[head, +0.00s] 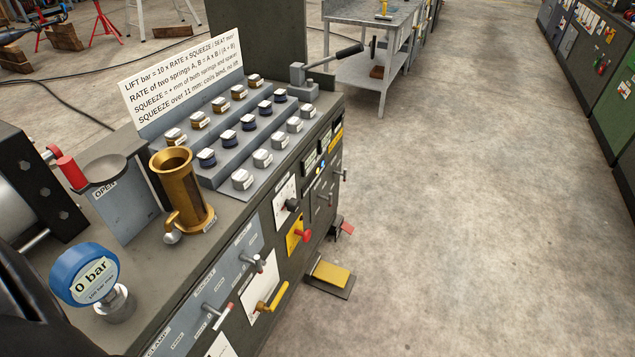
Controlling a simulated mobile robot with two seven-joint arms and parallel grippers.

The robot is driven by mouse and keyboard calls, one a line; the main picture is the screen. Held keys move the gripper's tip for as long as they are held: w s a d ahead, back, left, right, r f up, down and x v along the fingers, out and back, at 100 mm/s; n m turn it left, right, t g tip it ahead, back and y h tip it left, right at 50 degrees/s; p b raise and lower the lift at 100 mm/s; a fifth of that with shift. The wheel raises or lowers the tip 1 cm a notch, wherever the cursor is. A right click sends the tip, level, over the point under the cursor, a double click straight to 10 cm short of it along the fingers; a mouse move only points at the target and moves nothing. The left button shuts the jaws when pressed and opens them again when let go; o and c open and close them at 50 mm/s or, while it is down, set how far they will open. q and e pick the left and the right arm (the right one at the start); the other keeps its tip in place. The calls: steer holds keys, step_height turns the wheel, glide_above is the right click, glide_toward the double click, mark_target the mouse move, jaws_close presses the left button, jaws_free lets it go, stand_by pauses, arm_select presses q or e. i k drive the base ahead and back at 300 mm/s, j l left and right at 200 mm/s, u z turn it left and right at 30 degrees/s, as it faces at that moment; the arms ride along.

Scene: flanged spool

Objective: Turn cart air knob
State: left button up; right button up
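Several controls sit on the front panel of the dark bench; their small labels are mostly unreadable, so I cannot tell which is the cart air knob. A black knob (292,205) stands on a white dial plate (285,194). Below it a red knob (303,236) sits on a yellow plate (294,238). A yellow lever handle (274,298) and two grey T-handles, one upper (257,263) and one lower (217,317), are nearer. A blue-rimmed gauge (86,275) reads "0 bar". Neither of my grippers shows.
On the bench top (150,262) stand a brass cup (185,195), a stepped rack (215,160) of small labelled parts and a sign (185,70). A yellow pedal (330,273) lies on the floor by the bench. Open floor (470,220) lies right; a grey table (370,55) stands behind.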

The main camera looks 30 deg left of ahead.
mark_target(292, 205)
steer(key=i+u, duration=0.3)
steer(key=i, duration=0.15)
steer(key=i+l+u, duration=0.25)
steer(key=i, duration=0.2)
steer(key=i+l+u, duration=0.3)
steer(key=i, duration=0.15)
